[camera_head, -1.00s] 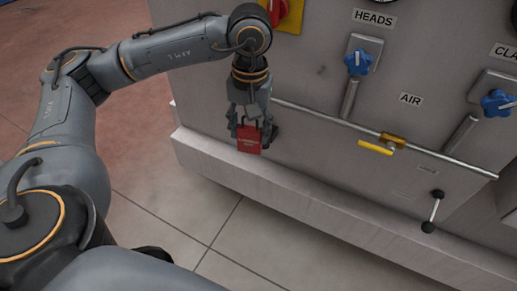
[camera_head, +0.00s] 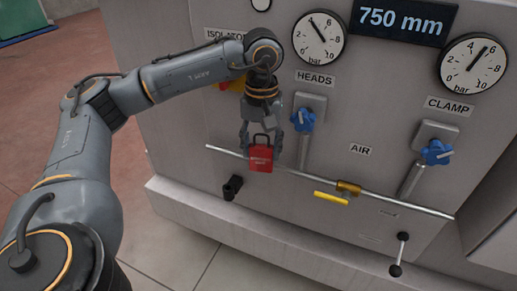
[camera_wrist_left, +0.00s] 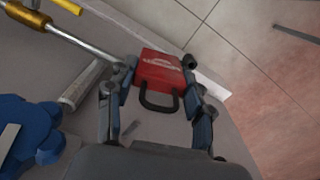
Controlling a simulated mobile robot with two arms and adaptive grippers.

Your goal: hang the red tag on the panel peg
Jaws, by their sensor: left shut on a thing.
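The red tag (camera_head: 261,160) is padlock-shaped, with pale lettering and a black loop on top. My left gripper (camera_head: 261,147) is shut on it and holds it upright, loop up, in front of the left part of the pipe in the head view. In the left wrist view the red tag (camera_wrist_left: 157,68) sits between the fingers (camera_wrist_left: 160,82), its black loop towards the palm. A short black peg-like piece (camera_head: 232,187) sticks out of the panel, below and left of the tag and apart from it. My right gripper is not in view.
A thin metal pipe (camera_head: 400,204) with a yellow-handled valve (camera_head: 331,199) crosses the panel (camera_head: 330,235). Blue knobs (camera_head: 303,121) (camera_head: 436,152) stick out to the right. A red and yellow isolator switch (camera_head: 231,85) is partly hidden behind my left arm. A ledge (camera_head: 200,212) runs below.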

